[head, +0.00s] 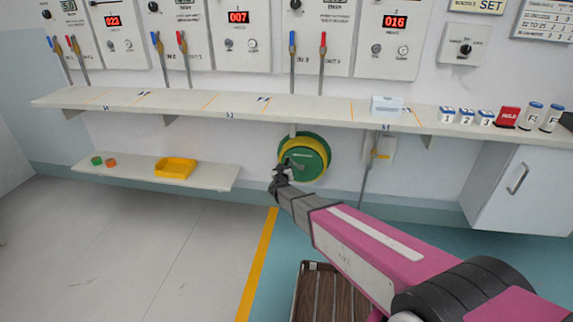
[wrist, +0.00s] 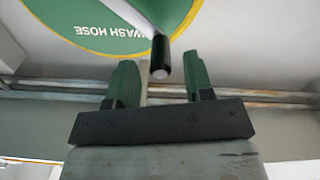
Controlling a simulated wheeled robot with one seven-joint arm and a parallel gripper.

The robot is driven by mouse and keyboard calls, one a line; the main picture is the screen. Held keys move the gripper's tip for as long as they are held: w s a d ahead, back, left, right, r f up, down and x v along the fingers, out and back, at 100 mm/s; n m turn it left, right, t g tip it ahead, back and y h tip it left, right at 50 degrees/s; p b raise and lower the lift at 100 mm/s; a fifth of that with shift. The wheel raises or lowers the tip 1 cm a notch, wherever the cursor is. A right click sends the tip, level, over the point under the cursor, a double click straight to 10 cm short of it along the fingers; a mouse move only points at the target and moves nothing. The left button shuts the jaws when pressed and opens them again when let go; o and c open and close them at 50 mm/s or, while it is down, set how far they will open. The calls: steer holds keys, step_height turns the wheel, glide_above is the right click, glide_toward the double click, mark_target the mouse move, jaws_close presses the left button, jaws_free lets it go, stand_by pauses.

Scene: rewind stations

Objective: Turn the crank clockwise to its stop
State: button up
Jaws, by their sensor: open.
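The crank belongs to a green wash hose reel (head: 306,157) with a yellow rim, mounted on the wall below the long shelf in the head view. In the wrist view the reel's green face (wrist: 85,25) carries the words "WASH HOSE". A pale crank arm leads to a black crank handle (wrist: 160,55) with a light end. My gripper (wrist: 161,75) is open, with one green finger on each side of the handle's end. The handle's tip lies between the fingertips in the picture; I see no contact. In the head view my gripper (head: 281,173) hides part of the reel.
A long shelf (head: 330,112) runs above the reel. A lower shelf (head: 140,172) holds a yellow tray (head: 175,168). A brown slatted crate (head: 325,300) is on the floor below my arm.

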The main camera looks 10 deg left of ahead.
mark_target(287, 163)
steer(key=w, duration=0.3)
steer(key=shift+w, duration=0.2)
jaws_close()
steer(key=shift+d+r, duration=0.1)
